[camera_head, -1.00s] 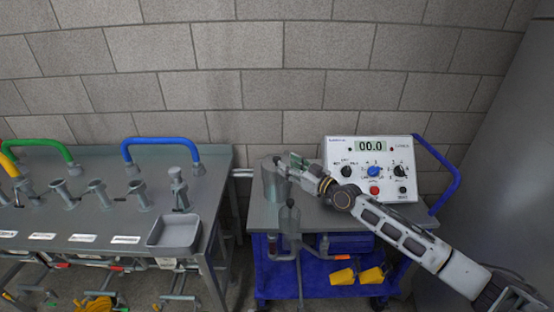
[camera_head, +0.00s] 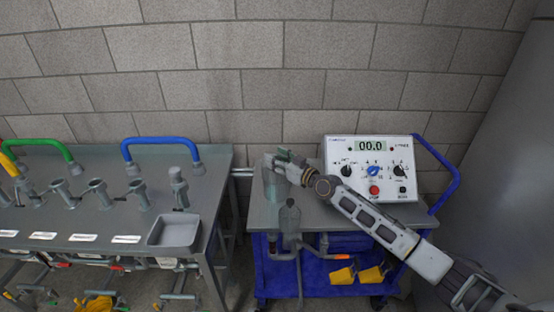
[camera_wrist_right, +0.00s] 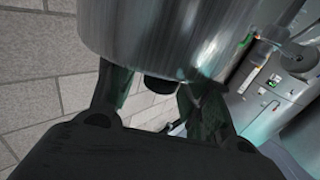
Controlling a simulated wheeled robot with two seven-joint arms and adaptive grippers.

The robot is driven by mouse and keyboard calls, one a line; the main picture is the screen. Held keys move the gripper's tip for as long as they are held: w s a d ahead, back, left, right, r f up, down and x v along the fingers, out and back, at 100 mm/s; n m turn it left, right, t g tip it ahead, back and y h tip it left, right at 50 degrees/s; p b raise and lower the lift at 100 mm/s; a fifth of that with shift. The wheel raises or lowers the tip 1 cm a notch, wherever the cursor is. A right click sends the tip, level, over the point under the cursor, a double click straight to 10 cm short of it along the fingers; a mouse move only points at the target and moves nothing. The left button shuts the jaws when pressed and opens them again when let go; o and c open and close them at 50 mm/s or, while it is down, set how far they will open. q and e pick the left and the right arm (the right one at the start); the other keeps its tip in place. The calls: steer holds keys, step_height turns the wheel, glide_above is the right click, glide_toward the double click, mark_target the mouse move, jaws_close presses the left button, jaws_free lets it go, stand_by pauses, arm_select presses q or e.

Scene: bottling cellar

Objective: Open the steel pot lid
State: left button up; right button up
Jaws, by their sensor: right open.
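The steel pot (camera_head: 270,188) is a grey cylinder standing at the left rear of the cart top. My right gripper (camera_head: 284,157) is at its top edge in the head view and partly hides its upper part and lid. In the right wrist view the pot's shiny curved metal (camera_wrist_right: 190,38) fills the top of the picture. A small dark knob (camera_wrist_right: 158,86) sticks out from it between the spread, open fingers. I cannot tell whether the fingers touch it. My left gripper is not in view.
A white control box (camera_head: 370,183) with a display and dials stands right of the pot. A clear bottle (camera_head: 290,218) is in front of the pot. The cart has a blue handle (camera_head: 446,180). A grey tray (camera_head: 174,231) sits on the left bench.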

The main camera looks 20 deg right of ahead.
jaws_close()
stand_by(0.4)
